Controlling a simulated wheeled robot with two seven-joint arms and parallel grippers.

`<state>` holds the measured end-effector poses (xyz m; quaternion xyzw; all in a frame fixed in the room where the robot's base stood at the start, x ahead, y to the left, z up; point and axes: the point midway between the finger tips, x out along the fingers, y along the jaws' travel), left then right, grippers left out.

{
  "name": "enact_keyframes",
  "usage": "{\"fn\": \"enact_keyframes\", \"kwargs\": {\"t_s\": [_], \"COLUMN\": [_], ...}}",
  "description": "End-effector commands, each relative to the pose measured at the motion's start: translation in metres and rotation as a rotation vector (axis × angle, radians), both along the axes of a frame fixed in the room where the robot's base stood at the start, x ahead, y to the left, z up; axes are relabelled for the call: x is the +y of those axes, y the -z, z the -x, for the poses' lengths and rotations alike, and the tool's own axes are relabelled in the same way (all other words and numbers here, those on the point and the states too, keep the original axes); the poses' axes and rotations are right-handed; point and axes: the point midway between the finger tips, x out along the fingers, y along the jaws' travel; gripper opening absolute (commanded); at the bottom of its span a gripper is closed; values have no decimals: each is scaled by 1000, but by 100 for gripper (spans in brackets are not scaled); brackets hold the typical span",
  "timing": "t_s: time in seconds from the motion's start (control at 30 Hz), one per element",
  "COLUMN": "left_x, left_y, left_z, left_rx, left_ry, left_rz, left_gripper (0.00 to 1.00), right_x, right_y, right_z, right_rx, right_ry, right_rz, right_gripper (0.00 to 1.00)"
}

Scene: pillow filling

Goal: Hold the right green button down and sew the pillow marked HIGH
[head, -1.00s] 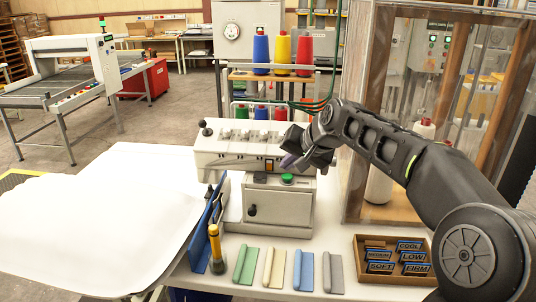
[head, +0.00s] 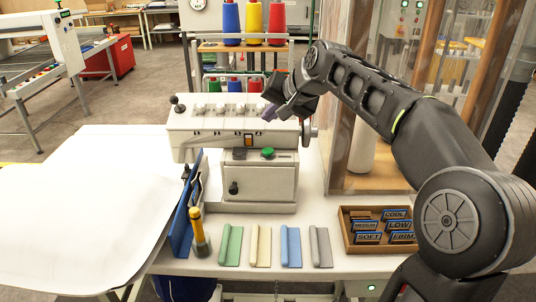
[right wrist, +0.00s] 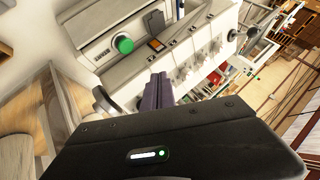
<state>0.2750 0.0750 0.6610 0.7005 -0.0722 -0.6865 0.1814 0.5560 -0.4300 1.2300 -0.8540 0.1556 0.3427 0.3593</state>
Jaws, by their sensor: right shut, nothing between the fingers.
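A white sewing machine (head: 225,128) stands on the table. It has a green button (head: 268,153) on its lower block, and the button also shows in the right wrist view (right wrist: 123,44). A small green button (head: 371,287) is on the table's front edge at lower right. A large white cloth or pillow (head: 80,210) lies at left; I see no HIGH mark on it. My right gripper (head: 268,113) is shut and empty, above the green button and apart from it, by the machine's top right. Its fingers also show in the right wrist view (right wrist: 157,92). My left gripper is not in view.
A wooden tray (head: 346,237) holds tags reading COOL, MEDIUM, LOW, SOFT and FIRM. Several coloured folded strips (head: 260,246), a yellow-handled tool (head: 197,225) and a blue panel (head: 181,225) are in front of the machine. A wood-framed glass cabinet (head: 340,130) stands at right.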

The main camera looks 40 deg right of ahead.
Motion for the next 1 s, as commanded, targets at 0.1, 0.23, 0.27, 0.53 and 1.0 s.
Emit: {"fn": "enact_keyframes", "kwargs": {"t_s": [0.1, 0.23, 0.27, 0.53, 1.0], "left_x": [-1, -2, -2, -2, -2], "left_y": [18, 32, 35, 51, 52], "left_z": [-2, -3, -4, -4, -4], "left_rx": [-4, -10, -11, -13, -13], "left_ry": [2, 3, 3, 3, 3], "left_rz": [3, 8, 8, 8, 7], "left_gripper": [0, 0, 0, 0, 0], "right_x": [0, 0, 0, 0, 0], "right_y": [23, 40, 44, 65, 66], "right_z": [0, 0, 0, 0, 0], "right_rx": [1, 0, -1, 0, -1], "right_ry": [-1, -1, 0, 0, 1], "right_rz": [-1, 1, 1, 0, 1], "right_gripper": [0, 0, 0, 0, 0]}}
